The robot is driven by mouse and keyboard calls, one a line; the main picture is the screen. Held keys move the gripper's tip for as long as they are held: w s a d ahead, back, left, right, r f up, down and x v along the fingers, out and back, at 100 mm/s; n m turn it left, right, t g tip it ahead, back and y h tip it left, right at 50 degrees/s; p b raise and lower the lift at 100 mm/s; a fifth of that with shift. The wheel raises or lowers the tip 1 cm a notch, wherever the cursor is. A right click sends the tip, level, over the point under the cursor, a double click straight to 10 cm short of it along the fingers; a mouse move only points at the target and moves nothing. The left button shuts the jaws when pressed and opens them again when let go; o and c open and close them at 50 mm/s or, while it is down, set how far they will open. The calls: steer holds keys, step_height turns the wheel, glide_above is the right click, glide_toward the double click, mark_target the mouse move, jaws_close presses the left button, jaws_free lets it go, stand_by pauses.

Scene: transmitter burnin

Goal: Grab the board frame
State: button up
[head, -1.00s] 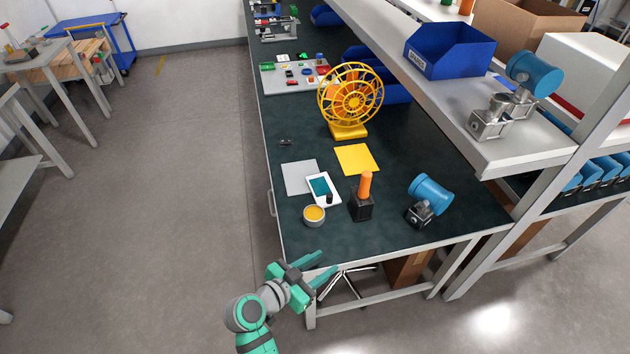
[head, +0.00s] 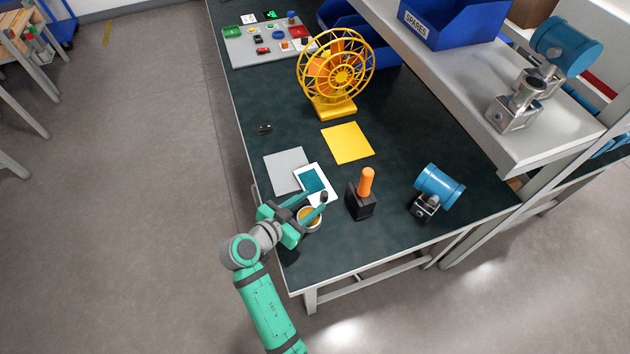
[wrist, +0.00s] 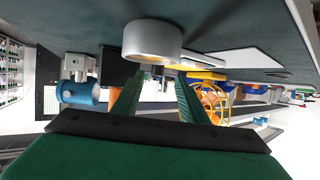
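No thing is labelled board frame; the likeliest is a white-rimmed flat piece with a teal middle (head: 314,183), lying on the green bench top near its left edge. A small black upright piece (head: 323,197) stands at its near corner. My gripper (head: 312,202) is open and empty over the bench's left edge, its fingers pointing toward that corner. A white pot with yellow contents (head: 310,220) is partly hidden behind the fingers. In the wrist view, which is upside down, the two green fingers (wrist: 157,98) are apart, with the pot (wrist: 152,42) just beyond them.
A grey sheet (head: 287,170) and a yellow sheet (head: 347,143) lie close by. A black block with an orange handle (head: 362,197) and a blue cylindrical transmitter (head: 438,186) stand to the right. A yellow wheel (head: 336,77) stands farther back. A shelf (head: 470,105) overhangs the right side.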

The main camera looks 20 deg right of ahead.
mark_target(322, 197)
steer(key=shift+s+x, duration=0.25)
steer(key=shift+x, duration=0.85)
steer(key=x, duration=0.5)
steer(key=shift+d, duration=0.1)
jaws_close()
